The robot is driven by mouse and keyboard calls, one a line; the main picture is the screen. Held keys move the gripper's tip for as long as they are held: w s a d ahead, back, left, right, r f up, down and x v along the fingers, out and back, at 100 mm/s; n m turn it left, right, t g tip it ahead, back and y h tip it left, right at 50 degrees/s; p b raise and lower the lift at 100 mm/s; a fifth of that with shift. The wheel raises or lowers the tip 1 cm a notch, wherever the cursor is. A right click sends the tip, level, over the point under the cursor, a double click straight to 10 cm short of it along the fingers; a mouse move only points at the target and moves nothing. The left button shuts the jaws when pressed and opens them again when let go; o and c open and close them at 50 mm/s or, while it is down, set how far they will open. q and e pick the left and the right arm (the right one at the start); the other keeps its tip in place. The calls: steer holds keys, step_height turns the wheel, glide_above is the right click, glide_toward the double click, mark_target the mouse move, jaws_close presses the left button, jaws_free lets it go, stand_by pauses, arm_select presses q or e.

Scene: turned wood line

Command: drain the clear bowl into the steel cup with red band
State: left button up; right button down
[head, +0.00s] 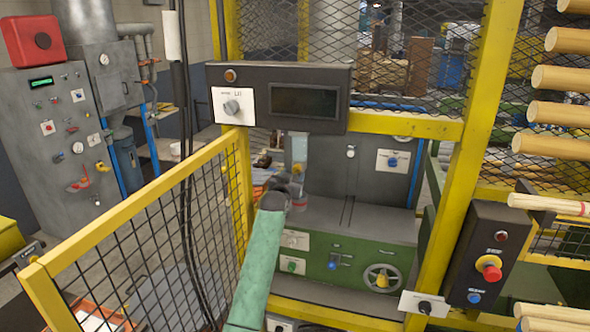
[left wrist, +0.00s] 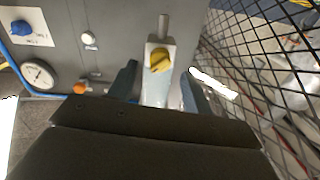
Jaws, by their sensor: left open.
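My left gripper (head: 278,192) is at the end of the green arm, in front of the grey machine panel. In the left wrist view its two dark fingers (left wrist: 160,72) stand apart, open. A pale, see-through body (left wrist: 155,93), which looks like the clear bowl, shows between them below a light block with a yellow knob (left wrist: 159,60). I cannot tell whether the fingers touch it. In the head view a pale clear piece (head: 299,150) shows just above the gripper. My right gripper is not in view.
A yellow-framed mesh guard (head: 150,235) stands at left, a yellow post (head: 465,150) at right. A dark control box (head: 280,97) hangs above the gripper. The green machine (head: 345,255) has a handwheel (head: 382,277). In the left wrist view mesh (left wrist: 265,70) is close at right.

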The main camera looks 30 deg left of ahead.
mark_target(296, 171)
arm_select(q)
steer(key=shift+p+x, duration=0.45)
steer(key=shift+x, duration=0.65)
steer(key=shift+w+a, duration=0.2)
steer(key=shift+w, duration=0.4)
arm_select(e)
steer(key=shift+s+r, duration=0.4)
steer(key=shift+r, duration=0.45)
arm_select(q)
steer(key=shift+c, duration=0.4)
steer(key=c, duration=0.9)
